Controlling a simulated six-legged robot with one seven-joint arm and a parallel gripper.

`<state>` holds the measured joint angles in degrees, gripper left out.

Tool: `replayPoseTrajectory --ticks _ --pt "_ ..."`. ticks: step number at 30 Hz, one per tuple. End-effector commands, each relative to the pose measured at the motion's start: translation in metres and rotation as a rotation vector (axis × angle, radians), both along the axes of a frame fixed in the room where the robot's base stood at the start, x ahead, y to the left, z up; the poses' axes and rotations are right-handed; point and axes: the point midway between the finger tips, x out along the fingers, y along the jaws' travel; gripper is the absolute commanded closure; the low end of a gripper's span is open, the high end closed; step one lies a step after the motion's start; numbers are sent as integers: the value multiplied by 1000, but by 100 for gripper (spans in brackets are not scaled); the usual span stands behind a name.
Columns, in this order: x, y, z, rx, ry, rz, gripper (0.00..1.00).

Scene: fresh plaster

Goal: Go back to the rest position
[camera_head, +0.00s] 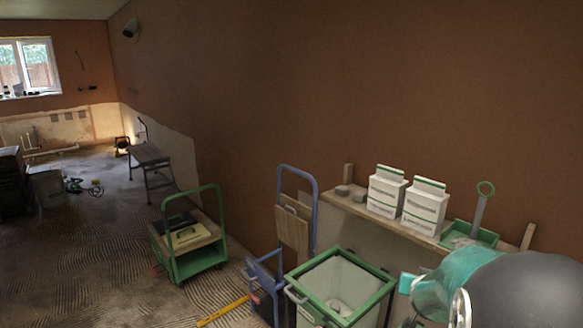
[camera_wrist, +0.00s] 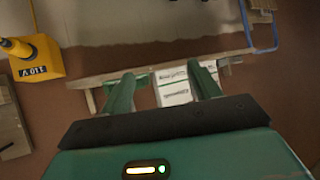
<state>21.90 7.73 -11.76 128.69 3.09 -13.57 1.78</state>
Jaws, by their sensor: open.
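My gripper (camera_wrist: 163,82) is open in the wrist view, with its two green fingers spread apart. A white box with printed text (camera_wrist: 173,88) shows between the fingers, seemingly beyond them; I cannot tell the distance or whether they touch. In the head view, two white boxes with green tops (camera_head: 386,192) (camera_head: 424,207) stand side by side on a narrow wooden shelf (camera_head: 345,205) along the brown wall. My arm fills the lower right corner of the head view; its fingers cannot be made out there.
A green tray (camera_head: 468,233) with a green-handled tool is right of the boxes. Below stand a green-rimmed bin (camera_head: 340,285) and a blue hand truck (camera_head: 315,215). A green trolley (camera_head: 190,240) is further left. A yellow item (camera_wrist: 35,58) shows in the wrist view. Floor at left is mostly open.

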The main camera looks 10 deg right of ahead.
Motion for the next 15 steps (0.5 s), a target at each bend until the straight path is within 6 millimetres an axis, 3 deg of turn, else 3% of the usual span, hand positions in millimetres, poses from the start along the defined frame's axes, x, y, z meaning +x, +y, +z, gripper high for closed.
replayPoseTrajectory --ticks 1,3,8,15 --pt "0 27 15 21 11 45 38" --pt "-4 62 29 55 44 103 38" --pt "-27 140 56 113 132 241 38" --pt "-94 241 84 151 286 443 38"
